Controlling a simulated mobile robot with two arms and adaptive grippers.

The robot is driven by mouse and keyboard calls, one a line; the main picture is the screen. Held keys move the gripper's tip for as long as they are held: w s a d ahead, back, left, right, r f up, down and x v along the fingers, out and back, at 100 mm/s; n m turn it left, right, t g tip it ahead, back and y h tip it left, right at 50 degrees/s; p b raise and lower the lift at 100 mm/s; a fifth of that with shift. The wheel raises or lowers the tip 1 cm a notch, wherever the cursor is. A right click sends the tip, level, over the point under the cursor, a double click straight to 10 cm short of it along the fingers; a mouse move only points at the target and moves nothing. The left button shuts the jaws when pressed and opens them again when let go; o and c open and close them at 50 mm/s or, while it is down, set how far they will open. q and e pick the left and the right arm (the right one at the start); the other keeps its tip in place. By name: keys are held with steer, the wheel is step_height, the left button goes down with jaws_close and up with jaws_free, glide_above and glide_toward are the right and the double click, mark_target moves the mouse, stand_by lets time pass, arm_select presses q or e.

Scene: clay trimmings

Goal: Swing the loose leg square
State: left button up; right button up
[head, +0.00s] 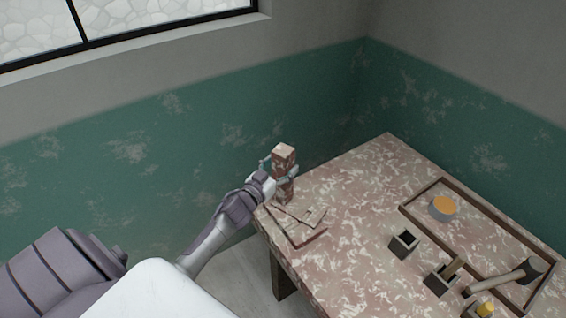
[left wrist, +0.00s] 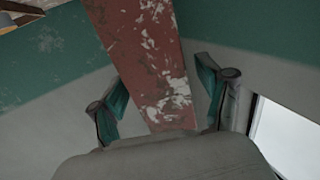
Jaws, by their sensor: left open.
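The loose leg (head: 284,157) is an upright, squared post, mottled red-brown and cream, at the table's left corner. It also fills the middle of the left wrist view (left wrist: 145,60). My left gripper (head: 279,173) reaches it from the left, with its fingers on either side of the leg. In the left wrist view the left gripper (left wrist: 163,95) is open, and gaps show between the leg and both teal fingers. At the leg's foot, thin flat strips (head: 303,240) lie on the tabletop at an angle. The leg's lower part is partly hidden by my gripper. My right gripper is not in view.
The mottled table (head: 350,190) is largely clear in the middle. At its right are a framed tray (head: 480,222), a round tin with an orange top (head: 443,208), small dark boxes (head: 403,243) and a mallet (head: 500,282). A green-and-grey wall (head: 180,150) stands close behind.

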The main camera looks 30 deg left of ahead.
arm_select(q)
steer(key=shift+w, duration=0.45)
steer(key=shift+c, duration=0.2)
